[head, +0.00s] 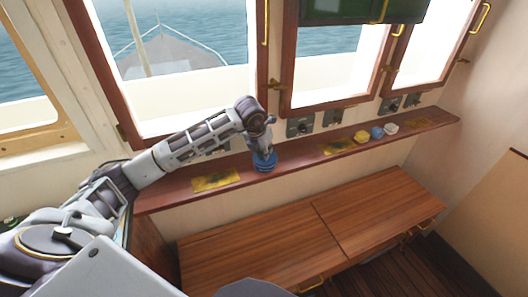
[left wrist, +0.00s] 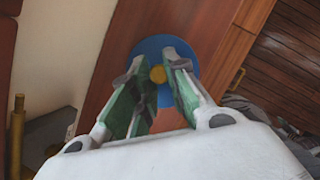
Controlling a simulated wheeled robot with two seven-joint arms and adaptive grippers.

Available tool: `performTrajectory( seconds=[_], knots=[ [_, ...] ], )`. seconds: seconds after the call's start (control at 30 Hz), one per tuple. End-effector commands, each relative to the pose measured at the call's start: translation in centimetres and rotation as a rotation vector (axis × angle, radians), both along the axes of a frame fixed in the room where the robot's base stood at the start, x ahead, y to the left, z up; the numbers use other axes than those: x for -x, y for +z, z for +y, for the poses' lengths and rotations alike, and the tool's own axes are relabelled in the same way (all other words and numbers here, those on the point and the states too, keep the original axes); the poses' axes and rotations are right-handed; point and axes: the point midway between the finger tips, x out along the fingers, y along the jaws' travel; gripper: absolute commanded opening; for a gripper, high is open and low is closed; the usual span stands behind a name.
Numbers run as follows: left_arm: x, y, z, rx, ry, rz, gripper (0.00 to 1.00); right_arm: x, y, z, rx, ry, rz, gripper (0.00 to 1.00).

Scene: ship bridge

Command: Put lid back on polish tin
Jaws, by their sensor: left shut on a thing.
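A blue round thing (head: 264,164), which looks like the polish tin with its lid, is on the brown window ledge below my left gripper (head: 262,150). In the left wrist view a blue disc (left wrist: 147,47) with a yellow knob (left wrist: 158,74) fills the space around the fingertips. My left gripper (left wrist: 160,72) points down, with its fingertips on either side of the knob, shut on it. Whether the lid sits fully on the tin or a little above it cannot be told; the disc hides what is beneath. My right gripper is not in view.
A stained yellow cloth (head: 215,181) lies on the ledge (head: 300,158) to the left, another (head: 338,146) to the right. Farther right are a yellow (head: 361,137), a blue (head: 377,132) and a white item (head: 391,128). Windows rise behind; a wooden cabinet (head: 300,232) stands below.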

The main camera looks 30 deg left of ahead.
Motion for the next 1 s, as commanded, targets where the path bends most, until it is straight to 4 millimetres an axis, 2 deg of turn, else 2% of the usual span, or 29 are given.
performTrajectory(
  seconds=[0.23, 0.27, 0.43, 0.63, 0.67, 0.83, 1.0],
  knots=[
    [-0.02, 0.04, 0.02, 0.000, 0.000, -0.001, 0.00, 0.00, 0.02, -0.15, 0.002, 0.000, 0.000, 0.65],
    [-0.01, 0.05, 0.01, 0.000, 0.000, -0.001, 0.20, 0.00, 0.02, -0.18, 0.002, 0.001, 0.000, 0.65],
    [-0.02, 0.04, 0.02, 0.000, 0.000, 0.000, 0.41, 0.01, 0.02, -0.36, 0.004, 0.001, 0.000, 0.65],
    [-0.01, 0.04, 0.02, 0.000, 0.000, 0.000, 0.41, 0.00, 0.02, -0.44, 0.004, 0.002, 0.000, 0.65],
    [0.00, 0.02, 0.01, 0.000, 0.000, 0.000, 0.42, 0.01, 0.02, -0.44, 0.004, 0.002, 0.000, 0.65],
    [-0.01, 0.01, 0.02, 0.000, 0.000, 0.000, 0.62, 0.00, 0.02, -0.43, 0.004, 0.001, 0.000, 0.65],
    [0.00, 0.02, 0.01, 0.000, 0.000, 0.000, 0.62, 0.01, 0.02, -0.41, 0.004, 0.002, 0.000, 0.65]
  ],
)
